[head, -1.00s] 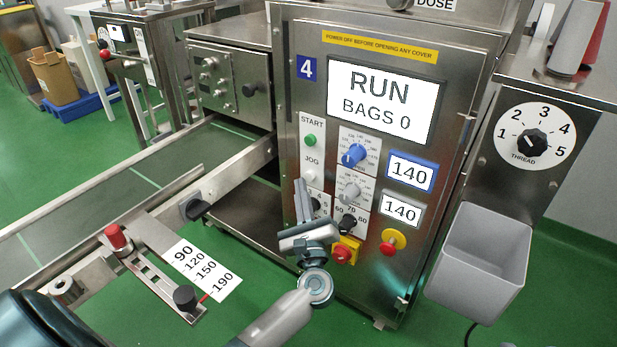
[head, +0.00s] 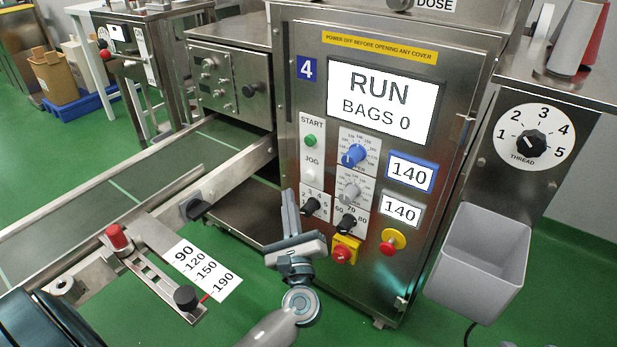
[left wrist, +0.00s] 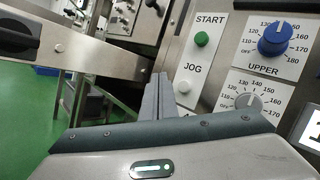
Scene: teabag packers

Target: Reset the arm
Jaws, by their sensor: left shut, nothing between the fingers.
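My left gripper (head: 290,212) is shut and empty, in front of the lower left of the machine's control panel. In the left wrist view its closed fingers (left wrist: 159,97) point up beside the white JOG button (left wrist: 183,87) and below the green START button (left wrist: 201,39). The fingers look apart from the panel, but the exact gap is hard to tell. The machine's screen (head: 383,101) reads RUN, BAGS 0. My right gripper does not show.
A conveyor (head: 130,185) runs along the left, with a scale plate (head: 201,268) and a red knob (head: 116,236) near it. A grey bin (head: 480,262) hangs at the right. A red stop button on yellow (head: 343,252) sits just right of my gripper. Green floor is free below.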

